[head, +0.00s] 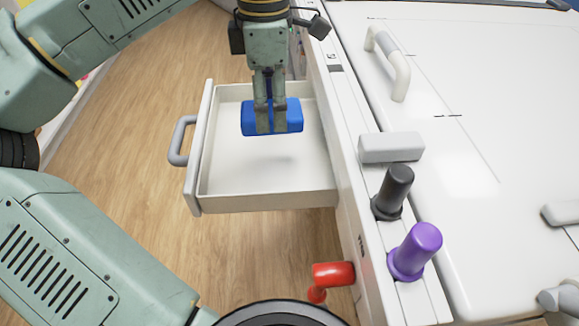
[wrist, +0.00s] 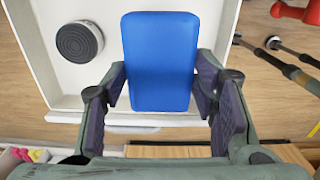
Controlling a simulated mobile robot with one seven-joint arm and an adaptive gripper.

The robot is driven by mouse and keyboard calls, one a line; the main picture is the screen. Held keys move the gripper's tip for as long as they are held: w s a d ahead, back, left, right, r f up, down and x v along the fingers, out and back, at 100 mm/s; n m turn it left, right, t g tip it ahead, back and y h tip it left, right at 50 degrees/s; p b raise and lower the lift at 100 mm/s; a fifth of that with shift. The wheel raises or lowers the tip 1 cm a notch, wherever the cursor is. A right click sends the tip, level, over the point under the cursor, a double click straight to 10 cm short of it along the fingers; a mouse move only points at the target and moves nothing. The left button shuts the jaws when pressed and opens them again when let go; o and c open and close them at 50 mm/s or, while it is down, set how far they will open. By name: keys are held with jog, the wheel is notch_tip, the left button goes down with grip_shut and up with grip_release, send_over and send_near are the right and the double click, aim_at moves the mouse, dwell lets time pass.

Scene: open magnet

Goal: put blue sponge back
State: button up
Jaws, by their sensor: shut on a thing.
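The blue sponge (head: 251,117) is between the fingers of my gripper (head: 270,125), which is shut on it. In the wrist view the sponge (wrist: 160,62) is upright in the picture, with a finger on each side. The sponge hangs over the open drawer (head: 230,186), apart from its floor, with a soft shadow below. The drawer (wrist: 45,58) also shows behind the sponge in the wrist view.
A dark round puck-like thing (wrist: 79,41) lies in the drawer. On the white counter stand a black knob (head: 395,190), a purple knob (head: 415,250), a grey block (head: 391,147) and a curved handle (head: 388,62). A red handle (head: 333,274) juts from the front.

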jog(key=f, duration=0.6)
jog(key=shift+s, duration=0.2)
jog(key=shift+f+b, duration=0.3)
jog(key=shift+f, duration=1.8)
jog(key=shift+f, duration=0.1)
jog(key=shift+f, duration=0.15)
jog(key=o, duration=1.1)
jog(key=shift+r, duration=0.2)
notch_tip(320, 180, up, 12)
jog(key=shift+r+p, duration=0.1)
jog(key=shift+p, duration=0.35)
